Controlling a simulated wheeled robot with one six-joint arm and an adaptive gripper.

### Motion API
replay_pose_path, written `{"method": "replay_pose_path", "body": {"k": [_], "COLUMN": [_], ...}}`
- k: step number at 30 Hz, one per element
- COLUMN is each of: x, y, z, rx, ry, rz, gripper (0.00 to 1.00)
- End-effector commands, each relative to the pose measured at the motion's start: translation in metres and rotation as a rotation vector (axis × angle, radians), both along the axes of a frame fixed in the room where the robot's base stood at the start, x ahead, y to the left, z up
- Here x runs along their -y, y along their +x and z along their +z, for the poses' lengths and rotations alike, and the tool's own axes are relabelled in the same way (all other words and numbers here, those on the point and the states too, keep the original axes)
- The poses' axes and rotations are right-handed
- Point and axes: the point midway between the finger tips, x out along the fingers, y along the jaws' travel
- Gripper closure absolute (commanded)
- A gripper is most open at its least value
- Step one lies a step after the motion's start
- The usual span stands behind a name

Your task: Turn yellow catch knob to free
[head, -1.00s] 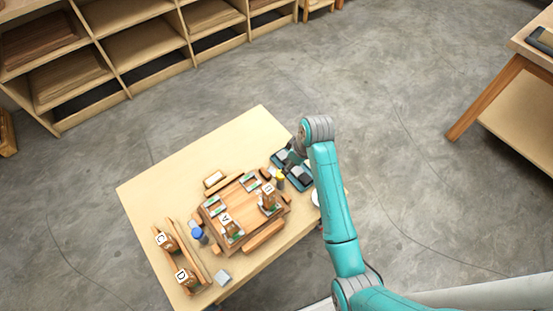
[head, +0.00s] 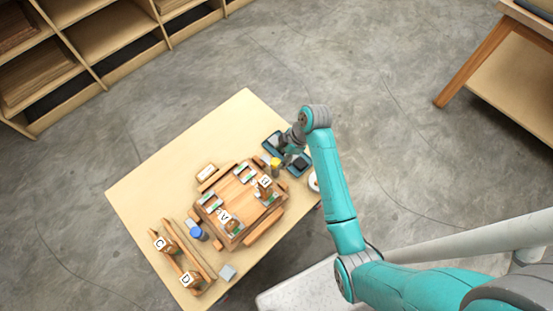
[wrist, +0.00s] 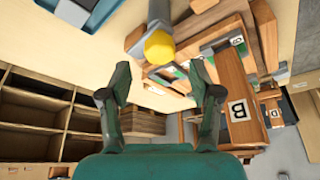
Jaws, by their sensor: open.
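The yellow catch knob (wrist: 159,47) sits on the end of a grey rod in the wrist view, ahead of my fingertips and near the middle. In the head view the yellow knob (head: 276,161) stands at the upper right corner of the wooden fixture (head: 245,198). My gripper (wrist: 158,84) is open, with its two fingers apart and nothing between them. The knob lies just beyond the gap between the fingers, apart from both. In the head view my gripper (head: 288,148) is small and partly hidden by the arm, close beside the knob.
Blocks A (head: 226,219), C (head: 163,245) and D (head: 189,281) stand on the table (head: 150,185). A blue knob (head: 196,232) is at the fixture's left. A dark blue tray (head: 299,163) lies beside my gripper.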

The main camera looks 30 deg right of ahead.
Motion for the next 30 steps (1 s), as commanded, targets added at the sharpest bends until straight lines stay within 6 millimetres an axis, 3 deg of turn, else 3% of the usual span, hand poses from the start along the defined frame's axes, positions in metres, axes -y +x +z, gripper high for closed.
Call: {"method": "replay_pose_path", "body": {"k": [3, 9, 20, 27, 30], "x": [-0.008, -0.014, -0.015, -0.015, -0.015], "y": [0.002, 0.005, 0.006, 0.006, 0.006], "z": [-0.018, -0.034, -0.039, -0.038, -0.038], "rx": [-0.003, 0.000, 0.001, 0.001, 0.000], "ry": [0.000, -0.001, -0.001, -0.001, -0.001], "rz": [0.002, 0.000, 0.000, 0.000, -0.001], "gripper": [0.37, 0.37, 0.37, 0.94, 0.96]}}
